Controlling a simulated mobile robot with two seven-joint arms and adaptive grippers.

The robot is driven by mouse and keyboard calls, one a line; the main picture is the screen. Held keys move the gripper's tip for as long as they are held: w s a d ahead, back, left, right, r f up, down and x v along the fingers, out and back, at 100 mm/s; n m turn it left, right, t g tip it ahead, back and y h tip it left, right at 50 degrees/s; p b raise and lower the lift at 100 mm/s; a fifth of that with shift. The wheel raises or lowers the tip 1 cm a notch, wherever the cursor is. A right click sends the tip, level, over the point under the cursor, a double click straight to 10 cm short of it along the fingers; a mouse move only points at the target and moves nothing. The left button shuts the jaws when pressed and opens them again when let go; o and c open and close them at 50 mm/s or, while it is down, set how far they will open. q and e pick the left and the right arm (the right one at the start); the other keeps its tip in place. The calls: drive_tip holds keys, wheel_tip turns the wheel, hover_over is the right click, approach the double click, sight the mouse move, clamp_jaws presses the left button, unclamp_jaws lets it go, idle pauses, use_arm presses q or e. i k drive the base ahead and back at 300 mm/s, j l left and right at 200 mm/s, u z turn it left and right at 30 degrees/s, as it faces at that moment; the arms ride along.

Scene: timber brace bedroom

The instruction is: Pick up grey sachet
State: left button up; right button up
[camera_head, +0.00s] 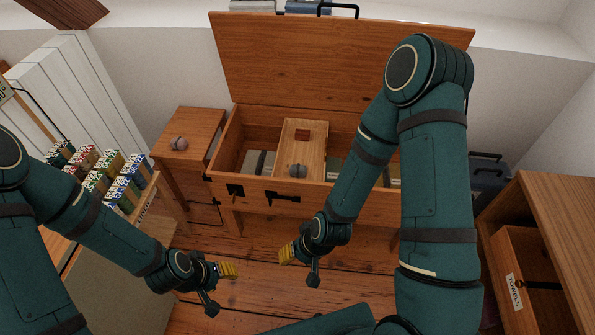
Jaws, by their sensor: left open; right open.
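A small grey rounded item (298,170), which looks like the grey sachet, lies at the near end of a wooden tray (313,150) in the open wooden chest (228,150). A pinkish-grey rounded item (179,143) lies on the small side table (190,122). My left gripper (220,289) is open and empty above the floor, in front and to the left of the chest. My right gripper (299,268) is open and empty, in front of the chest and nearer to the grey item. Neither gripper touches anything.
The chest lid (335,62) stands open at the back. A small brown block (302,135) and grey folded items (258,163) are in the chest. Several patterned boxes (105,175) fill a shelf at left. An open drawer labelled TOWELS (515,290) juts out at right.

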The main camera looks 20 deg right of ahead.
sight(299, 170)
drive_tip(key=z, duration=1.25)
drive_tip(key=i+j+z, duration=0.45)
drive_tip(key=z, duration=0.15)
drive_tip(key=i+j, duration=0.15)
drive_tip(key=j, duration=0.2)
drive_tip(key=i+j, duration=0.2)
drive_tip(key=j, duration=0.15)
